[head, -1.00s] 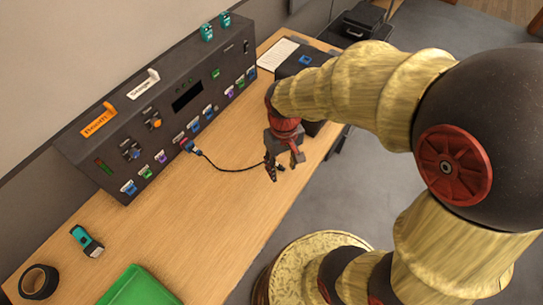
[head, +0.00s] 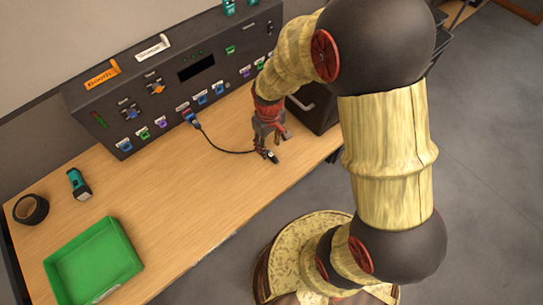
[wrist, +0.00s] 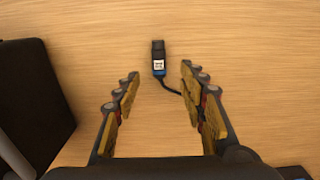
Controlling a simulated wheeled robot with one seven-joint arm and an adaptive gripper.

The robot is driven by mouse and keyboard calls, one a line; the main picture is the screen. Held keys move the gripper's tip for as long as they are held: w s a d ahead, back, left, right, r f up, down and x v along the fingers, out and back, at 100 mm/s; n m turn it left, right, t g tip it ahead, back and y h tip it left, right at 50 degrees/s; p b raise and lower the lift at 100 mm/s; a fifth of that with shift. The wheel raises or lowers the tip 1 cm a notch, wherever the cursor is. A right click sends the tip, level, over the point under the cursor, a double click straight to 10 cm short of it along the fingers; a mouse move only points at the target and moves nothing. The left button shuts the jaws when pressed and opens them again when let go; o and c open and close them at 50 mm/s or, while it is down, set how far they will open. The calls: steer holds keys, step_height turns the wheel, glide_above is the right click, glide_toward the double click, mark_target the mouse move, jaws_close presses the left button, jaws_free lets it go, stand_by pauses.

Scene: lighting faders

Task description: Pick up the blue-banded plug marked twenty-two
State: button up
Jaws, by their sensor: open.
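A small dark plug (wrist: 158,60) with a blue band and a white label lies on the wooden table, ahead of my fingertips in the wrist view. The label's mark is too small to read. Its black cable (wrist: 172,88) runs toward the right finger and passes out of sight behind it. My gripper (wrist: 160,78) is open and empty, its fingers to either side of the line to the plug. In the head view my gripper (head: 268,143) points down over the table, near the cable's free end.
A dark control panel (head: 150,90) with several coloured plugs stands along the wall; the cable (head: 222,149) leads to it. A black case (head: 318,105) is close to the right of my gripper. A green tray (head: 60,262), a tape roll (head: 30,210) and a teal device (head: 78,184) lie at left.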

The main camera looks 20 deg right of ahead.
mark_target(269, 153)
step_height(269, 153, down, 5)
steer(key=shift+w+b, duration=0.1)
steer(key=shift+b, duration=0.85)
steer(key=shift+c, duration=0.4)
steer(key=shift+r, duration=0.1)
jaws_close()
